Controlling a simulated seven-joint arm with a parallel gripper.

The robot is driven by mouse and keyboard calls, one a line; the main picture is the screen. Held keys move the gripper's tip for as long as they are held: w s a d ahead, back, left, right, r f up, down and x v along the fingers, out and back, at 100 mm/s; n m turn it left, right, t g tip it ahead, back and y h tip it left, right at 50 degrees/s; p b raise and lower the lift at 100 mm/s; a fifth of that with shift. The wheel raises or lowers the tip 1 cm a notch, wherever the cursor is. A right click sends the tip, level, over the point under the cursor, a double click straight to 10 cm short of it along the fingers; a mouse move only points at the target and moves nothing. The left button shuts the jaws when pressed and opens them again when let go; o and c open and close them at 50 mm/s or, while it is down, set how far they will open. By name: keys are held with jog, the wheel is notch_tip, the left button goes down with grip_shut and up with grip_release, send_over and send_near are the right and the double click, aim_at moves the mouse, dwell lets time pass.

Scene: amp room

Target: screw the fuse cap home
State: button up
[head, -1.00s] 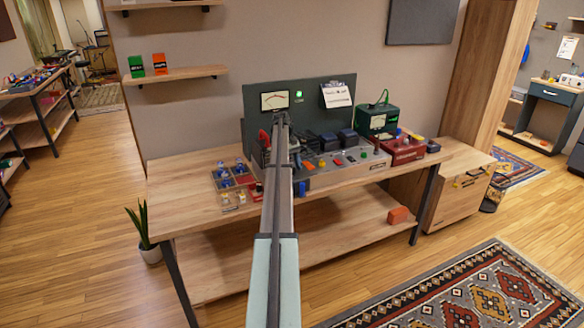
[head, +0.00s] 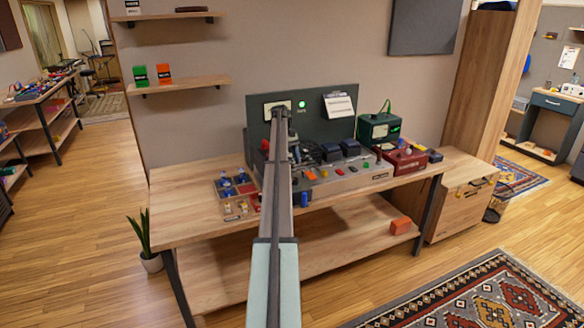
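In the head view, a test unit with a dark upright panel (head: 313,122) and a grey sloped deck (head: 343,184) stands on the wooden bench. The deck carries dark blocks and small coloured parts. My arm reaches over the front of the bench and covers the deck's left part. My gripper (head: 293,155) is small and mostly hidden by the arm, near the deck's left end. Its fingers cannot be made out, nor whether it holds anything. I cannot pick out the fuse cap or its holder. A small blue cylinder (head: 304,199) shows at the deck's front, right of my arm.
A sectioned tray (head: 232,208) with blue and yellowish parts lies left of my arm. A green instrument (head: 380,128) and a red box (head: 404,160) stand to the right. The bench's left top (head: 180,200) is clear. An orange block (head: 400,226) lies on the lower shelf.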

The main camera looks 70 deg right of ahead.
notch_tip(320, 180, up, 7)
jog(key=n+t+h, duration=0.2)
jog(key=n+t, duration=0.2)
jog(key=n, duration=0.3)
send_over(296, 179)
notch_tip(296, 179, down, 14)
jog(key=shift+w+r, duration=0.1)
dwell(0.7)
